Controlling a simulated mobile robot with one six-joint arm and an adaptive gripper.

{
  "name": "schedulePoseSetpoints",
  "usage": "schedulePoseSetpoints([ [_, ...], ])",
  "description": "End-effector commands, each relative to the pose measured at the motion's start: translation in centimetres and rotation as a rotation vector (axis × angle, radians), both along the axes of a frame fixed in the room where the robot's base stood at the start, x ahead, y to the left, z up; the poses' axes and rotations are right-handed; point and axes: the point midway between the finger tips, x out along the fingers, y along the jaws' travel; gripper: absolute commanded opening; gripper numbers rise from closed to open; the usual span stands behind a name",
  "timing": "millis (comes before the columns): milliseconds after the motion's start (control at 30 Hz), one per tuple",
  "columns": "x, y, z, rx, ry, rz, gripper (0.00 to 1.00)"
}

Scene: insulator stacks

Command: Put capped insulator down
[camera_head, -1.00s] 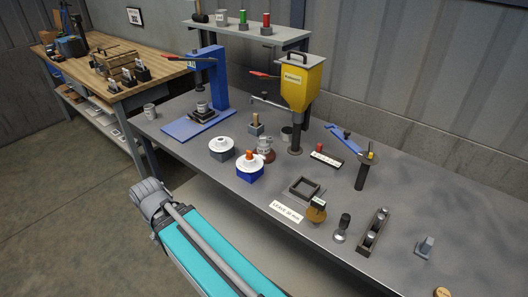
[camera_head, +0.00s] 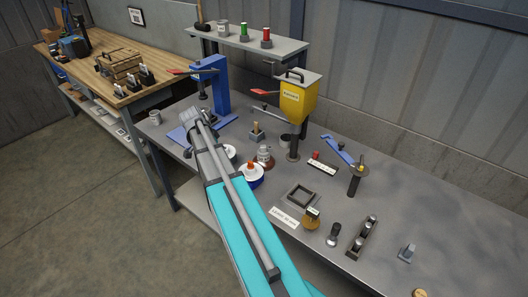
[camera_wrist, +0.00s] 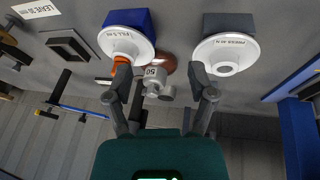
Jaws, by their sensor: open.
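Two white insulator discs show in the wrist view. One (camera_wrist: 125,42), lettered and with an orange part at its rim, is on a blue block (camera_wrist: 130,17). The other (camera_wrist: 226,55), marked "PRESS 40 N", is on a dark grey block (camera_wrist: 229,22). In the head view the orange-topped disc (camera_head: 250,173) is visible; the other is mostly behind my arm. I cannot tell which one is capped. My gripper (camera_wrist: 163,78) is open, with nothing seen held. Its left finger overlaps the orange part and its right finger overlaps the other disc's edge; contact is unclear.
A grey labelled jar (camera_wrist: 157,82) stands between my fingers in the wrist view. The blue press (camera_head: 222,88) stands behind my arm, its base partly hidden. A yellow hopper (camera_head: 299,98) stands to the right. The right end of the grey bench (camera_head: 445,232) has free room.

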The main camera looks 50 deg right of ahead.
Motion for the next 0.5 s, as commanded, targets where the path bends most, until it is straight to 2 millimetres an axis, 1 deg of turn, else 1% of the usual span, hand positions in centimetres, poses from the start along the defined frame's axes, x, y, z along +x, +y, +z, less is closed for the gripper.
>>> schedulePoseSetpoints([
  [33, 0.7, -2.7, 1.9, -0.033, -0.01, -0.096, 0.71],
  [67, 0.8, -4.0, 2.4, -0.054, -0.018, -0.153, 0.71],
  [100, 0.8, -5.6, 3.1, -0.082, -0.028, -0.224, 0.71],
  [200, 0.8, -9.3, 4.6, -0.146, -0.053, -0.382, 0.71],
  [300, 0.5, -12.1, 5.7, -0.197, -0.073, -0.503, 0.71],
  [333, 0.5, -12.7, 5.9, -0.209, -0.079, -0.532, 0.71],
  [400, 0.3, -13.9, 6.3, -0.233, -0.088, -0.585, 0.71],
  [500, 0.1, -14.8, 6.6, -0.252, -0.096, -0.628, 0.71],
])
